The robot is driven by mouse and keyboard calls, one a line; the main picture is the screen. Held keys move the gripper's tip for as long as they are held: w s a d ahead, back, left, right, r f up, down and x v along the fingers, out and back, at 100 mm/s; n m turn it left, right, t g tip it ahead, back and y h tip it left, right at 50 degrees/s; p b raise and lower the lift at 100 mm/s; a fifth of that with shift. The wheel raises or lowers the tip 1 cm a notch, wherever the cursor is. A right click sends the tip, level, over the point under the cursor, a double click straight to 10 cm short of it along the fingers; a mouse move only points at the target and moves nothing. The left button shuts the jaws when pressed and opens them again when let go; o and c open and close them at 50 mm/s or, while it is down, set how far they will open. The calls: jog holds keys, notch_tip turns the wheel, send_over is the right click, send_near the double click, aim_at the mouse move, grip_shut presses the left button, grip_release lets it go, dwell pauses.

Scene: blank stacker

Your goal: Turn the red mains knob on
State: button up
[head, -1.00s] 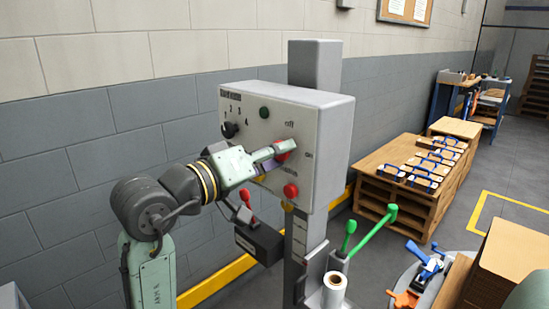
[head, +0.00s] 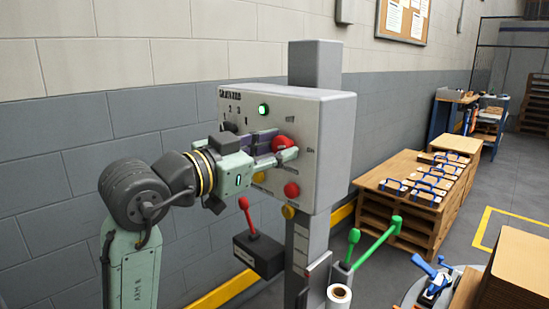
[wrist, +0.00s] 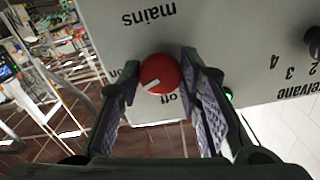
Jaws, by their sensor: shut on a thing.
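The red mains knob (head: 283,142) is on the front of a grey control box (head: 330,130). My gripper (head: 282,149) is shut on the knob, with one finger on each side. The wrist view shows the knob (wrist: 159,74) between the fingertips of my gripper (wrist: 160,78), with the panel upside down. The knob's white mark points to the lower left there, between the "off" label and the "on" label, which a finger partly hides. A lamp (head: 264,110) at the top of the panel glows bright green.
A dark selector knob (head: 230,127) sits left on the panel. A red button (head: 291,190) and yellow buttons are low on it. A red-handled lever box (head: 258,254) and green levers (head: 378,241) are below. Pallets with blue-handled pieces stand at right.

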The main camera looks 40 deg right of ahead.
jog(key=shift+m+b, duration=0.85)
jog(key=shift+m, duration=1.05)
jog(key=o, duration=1.2)
jog(key=a, duration=0.8)
jog(key=s+a, duration=0.1)
jog(key=a, duration=0.3)
